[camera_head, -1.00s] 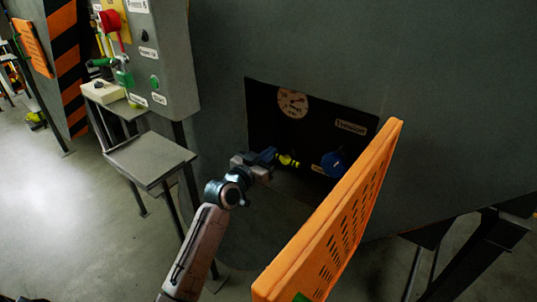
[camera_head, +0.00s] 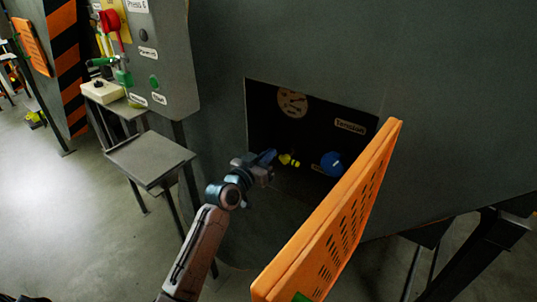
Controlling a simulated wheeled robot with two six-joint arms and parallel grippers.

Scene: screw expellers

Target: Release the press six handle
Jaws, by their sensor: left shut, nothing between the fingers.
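The Press 6 control panel (camera_head: 160,60) stands at the upper left, with a red handle (camera_head: 110,22) on its left side. An open recess in the grey press body holds a small yellow handle-like part (camera_head: 289,160), a round blue knob (camera_head: 332,163), a gauge (camera_head: 292,103) and a "Tension" label (camera_head: 350,126). My left gripper (camera_head: 271,156) is shut and empty at the recess, just left of the yellow part. I cannot tell whether they touch. My right gripper is not in view.
An orange perforated door (camera_head: 335,225) stands open at the recess's right, close to my left arm. A grey metal stand (camera_head: 150,158) is left of the arm. A beige box with a black knob (camera_head: 102,92) sits behind it. Open floor lies at the left.

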